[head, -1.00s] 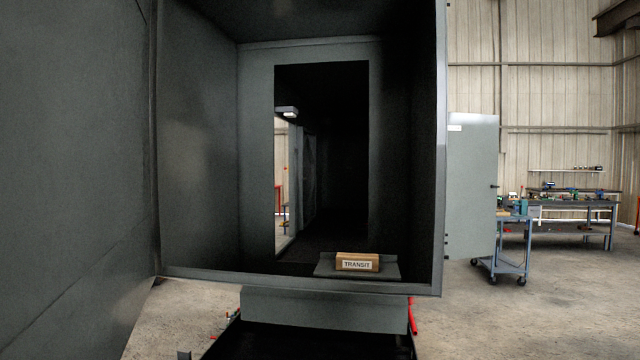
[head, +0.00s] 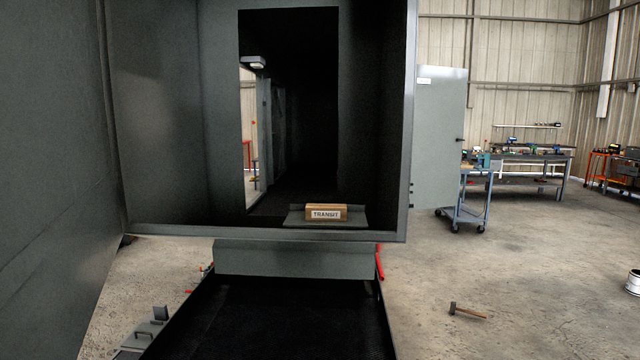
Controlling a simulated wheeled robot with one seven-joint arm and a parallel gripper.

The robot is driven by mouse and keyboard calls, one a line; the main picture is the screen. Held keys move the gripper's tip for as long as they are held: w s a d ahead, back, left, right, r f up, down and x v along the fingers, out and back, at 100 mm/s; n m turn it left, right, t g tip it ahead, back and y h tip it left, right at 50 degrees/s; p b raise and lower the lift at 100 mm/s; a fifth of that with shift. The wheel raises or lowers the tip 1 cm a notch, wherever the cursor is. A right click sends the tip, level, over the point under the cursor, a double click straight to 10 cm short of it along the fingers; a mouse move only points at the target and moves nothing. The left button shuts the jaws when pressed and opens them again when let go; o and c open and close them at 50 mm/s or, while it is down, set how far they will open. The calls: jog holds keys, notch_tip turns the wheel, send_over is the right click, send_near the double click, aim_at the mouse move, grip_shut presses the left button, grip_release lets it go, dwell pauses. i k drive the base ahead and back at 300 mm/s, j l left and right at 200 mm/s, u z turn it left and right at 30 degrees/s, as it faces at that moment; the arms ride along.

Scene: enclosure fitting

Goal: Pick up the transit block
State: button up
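The transit block (head: 326,212) is a small tan block with a white label reading TRANSIT on its front. It sits on a grey plate (head: 294,221) at the front of the floor of a dark grey enclosure, near the lower opening edge. My gripper is not in view.
The enclosure's front lip (head: 200,233) runs below the block, with a large grey panel (head: 60,160) at left. A black tray-like surface (head: 270,315) lies below. A hammer (head: 466,311) and a white can (head: 634,282) are on the floor at right. A blue cart (head: 462,213) stands behind.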

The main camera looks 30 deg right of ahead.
aim_at(313, 212)
jog(key=i+l+u, duration=0.3)
jog(key=i+l, duration=0.5)
jog(key=i, duration=0.15)
jog(key=i+l+u, duration=0.35)
jog(key=i+l, duration=0.55)
jog(key=l, duration=0.1)
